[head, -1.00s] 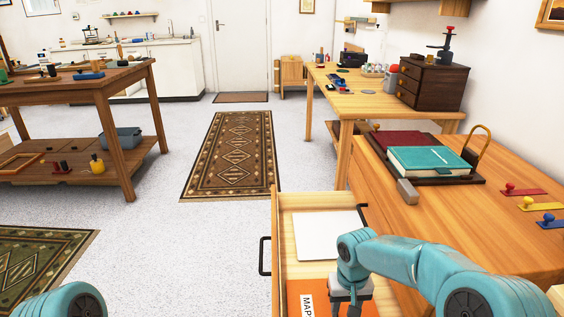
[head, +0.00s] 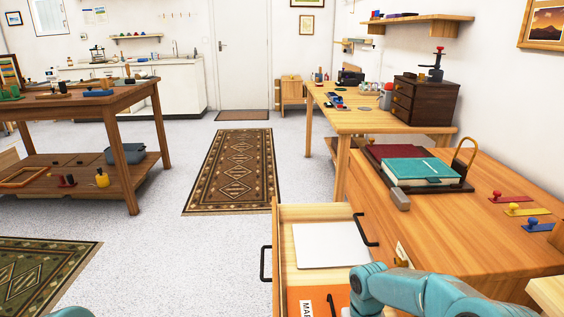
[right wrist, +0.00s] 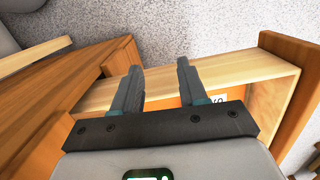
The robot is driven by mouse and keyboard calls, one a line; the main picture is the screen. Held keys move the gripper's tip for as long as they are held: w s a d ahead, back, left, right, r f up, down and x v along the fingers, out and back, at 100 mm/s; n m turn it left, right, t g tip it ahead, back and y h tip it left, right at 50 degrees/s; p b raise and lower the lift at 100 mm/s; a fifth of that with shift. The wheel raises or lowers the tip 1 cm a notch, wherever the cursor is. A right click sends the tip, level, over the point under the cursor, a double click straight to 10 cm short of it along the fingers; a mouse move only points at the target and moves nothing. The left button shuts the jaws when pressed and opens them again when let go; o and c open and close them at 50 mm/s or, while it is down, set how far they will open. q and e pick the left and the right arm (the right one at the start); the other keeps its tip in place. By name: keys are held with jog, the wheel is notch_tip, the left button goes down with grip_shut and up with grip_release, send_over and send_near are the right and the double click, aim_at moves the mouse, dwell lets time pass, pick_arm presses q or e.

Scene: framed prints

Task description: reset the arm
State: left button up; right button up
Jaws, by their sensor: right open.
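My right arm comes in at the lower right of the head view, over the open drawer (head: 286,262); its gripper is below that frame. In the right wrist view my right gripper (right wrist: 160,70) is open, with its two fingers apart and nothing between them. An orange piece with a white label (right wrist: 217,98) shows in the drawer beyond the fingers. In the head view only a sliver of my left arm shows at the bottom left, and my left gripper is out of view.
The drawer holds a white sheet (head: 330,245) and an orange folder (head: 330,296). The wooden cabinet top (head: 450,225) bears a teal book (head: 420,171) and colored knobbed plates. A workbench (head: 130,100) stands at left. The floor around the long rug (head: 235,170) is clear.

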jog(key=s+a+f+m+y, duration=0.1)
jog(key=s+a+f, duration=0.1)
jog(key=s+f, duration=0.5)
jog(key=s+a+f+y, duration=0.2)
jog(key=s+f, duration=0.1)
jog(key=s, duration=0.8)
jog(key=s+a+f+m+y, duration=0.1)
jog(key=s+a+f, duration=0.25)
jog(key=s, duration=0.45)
notch_tip(320, 180, up, 28)
jog(key=w+d+t+p, duration=0.1)
jog(key=w+p, duration=0.1)
jog(key=p, duration=2.7)
jog(key=shift+t, duration=0.3)
jog(key=shift+d+f, duration=0.1)
